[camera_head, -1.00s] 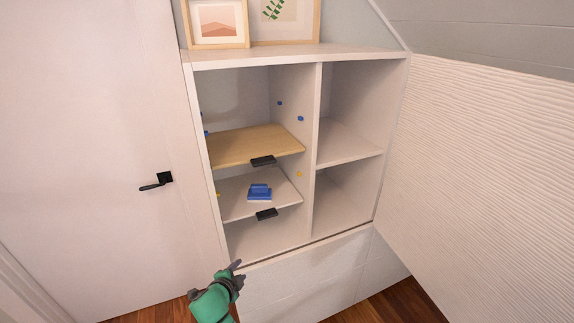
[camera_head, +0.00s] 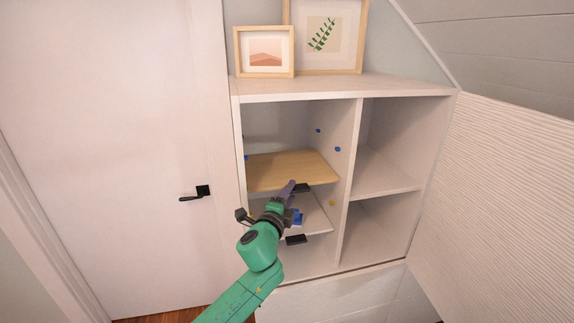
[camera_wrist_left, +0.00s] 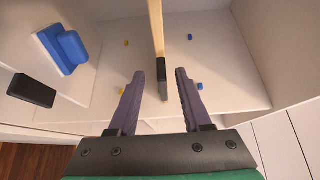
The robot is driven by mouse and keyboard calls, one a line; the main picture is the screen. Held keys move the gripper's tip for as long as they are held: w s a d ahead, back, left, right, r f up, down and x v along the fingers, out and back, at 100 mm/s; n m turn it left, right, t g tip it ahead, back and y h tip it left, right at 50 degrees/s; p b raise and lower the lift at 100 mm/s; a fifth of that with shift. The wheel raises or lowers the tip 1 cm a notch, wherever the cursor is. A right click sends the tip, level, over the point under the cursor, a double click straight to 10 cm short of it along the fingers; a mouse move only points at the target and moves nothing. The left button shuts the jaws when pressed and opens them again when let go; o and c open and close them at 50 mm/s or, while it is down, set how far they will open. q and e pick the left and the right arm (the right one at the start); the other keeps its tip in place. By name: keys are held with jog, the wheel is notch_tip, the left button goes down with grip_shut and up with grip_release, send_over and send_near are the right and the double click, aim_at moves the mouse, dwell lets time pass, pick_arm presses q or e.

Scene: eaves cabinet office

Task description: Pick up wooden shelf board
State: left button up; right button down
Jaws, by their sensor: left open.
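The wooden shelf board (camera_head: 285,170) lies level in the upper left bay of the open cabinet, with a black handle (camera_head: 303,188) on its front edge. My left gripper (camera_head: 291,185) is in front of that edge at the handle. In the left wrist view the board (camera_wrist_left: 156,25) appears edge-on, and its handle (camera_wrist_left: 163,80) lies between the open fingers (camera_wrist_left: 158,76), with gaps visible on both sides. Nothing is gripped. My right gripper is not in view.
A white shelf (camera_head: 314,219) below holds a blue object (camera_head: 298,217) and has its own black handle (camera_head: 296,239). Blue and yellow pegs dot the bay walls. Two picture frames (camera_head: 264,70) stand on top. An open textured door (camera_head: 500,200) is at right.

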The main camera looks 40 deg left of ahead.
pick_arm(q)
jog(key=x, duration=0.1)
jog(key=p+x, duration=0.1)
jog(key=x, duration=0.2)
jog(key=shift+w+a+r+p, duration=0.15)
jog(key=shift+w+r+p, duration=0.15)
jog(key=shift+w+p, duration=0.1)
jog(key=shift+w+a+f, duration=0.15)
jog(key=shift+w, duration=0.1)
jog(key=shift+f, duration=0.1)
grip_shut()
dwell(0.7)
